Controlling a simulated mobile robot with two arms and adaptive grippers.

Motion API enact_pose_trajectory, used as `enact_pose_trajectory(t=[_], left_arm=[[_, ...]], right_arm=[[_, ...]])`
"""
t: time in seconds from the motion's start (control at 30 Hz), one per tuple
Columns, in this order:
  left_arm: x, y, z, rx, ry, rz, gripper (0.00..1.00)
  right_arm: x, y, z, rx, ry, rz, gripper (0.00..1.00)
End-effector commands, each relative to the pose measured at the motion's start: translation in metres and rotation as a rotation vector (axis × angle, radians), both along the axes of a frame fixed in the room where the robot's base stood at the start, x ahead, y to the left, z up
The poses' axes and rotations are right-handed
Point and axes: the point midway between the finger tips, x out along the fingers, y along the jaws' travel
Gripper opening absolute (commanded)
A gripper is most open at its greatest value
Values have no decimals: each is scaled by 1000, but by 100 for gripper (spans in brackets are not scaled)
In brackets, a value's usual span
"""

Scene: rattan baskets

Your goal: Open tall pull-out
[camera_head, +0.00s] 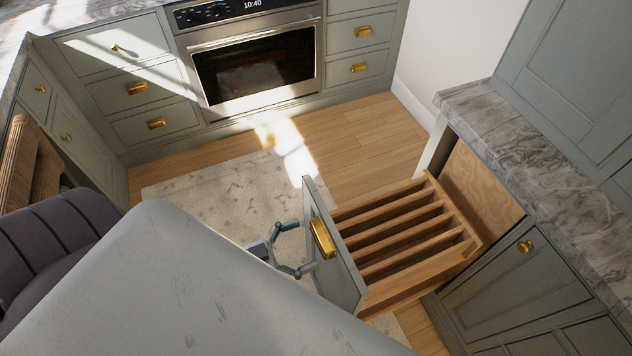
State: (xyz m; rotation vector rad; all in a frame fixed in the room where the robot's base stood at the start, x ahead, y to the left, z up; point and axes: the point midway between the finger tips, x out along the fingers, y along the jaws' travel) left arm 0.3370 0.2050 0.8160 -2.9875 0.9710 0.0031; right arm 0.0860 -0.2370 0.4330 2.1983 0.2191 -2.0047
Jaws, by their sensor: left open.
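The tall pull-out (402,238) stands drawn out from the cabinet run on the right. Its grey-green front panel (345,262) faces left, and wooden slatted dividers show behind it. A brass handle (322,238) is fixed on the front panel. My left gripper (296,248) is open, with its fingers just left of the panel beside the handle. I cannot tell whether a finger touches the handle. The rest of my left arm is mostly hidden by the large pale surface in the foreground. My right gripper is not in view.
A marble counter (540,165) runs above the right cabinets. An oven (255,68) stands between brass-handled drawers at the back. A purple padded seat (60,238) is at left. Wooden floor and a pale rug (215,190) lie clear between them.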

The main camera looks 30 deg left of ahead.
Motion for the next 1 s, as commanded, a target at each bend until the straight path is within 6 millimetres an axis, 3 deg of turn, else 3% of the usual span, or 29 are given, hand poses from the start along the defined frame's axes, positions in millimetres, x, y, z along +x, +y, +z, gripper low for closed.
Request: enact_pose_trajectory(t=[0.2, 0.4, 1.0], left_arm=[[-40, 29, -1, 3, 5, 0, 100], [-63, 45, -1, 1, 3, 0, 100], [-70, 51, 0, 1, 1, 0, 100]], right_arm=[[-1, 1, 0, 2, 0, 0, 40], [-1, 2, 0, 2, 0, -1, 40], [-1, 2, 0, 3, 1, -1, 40]])
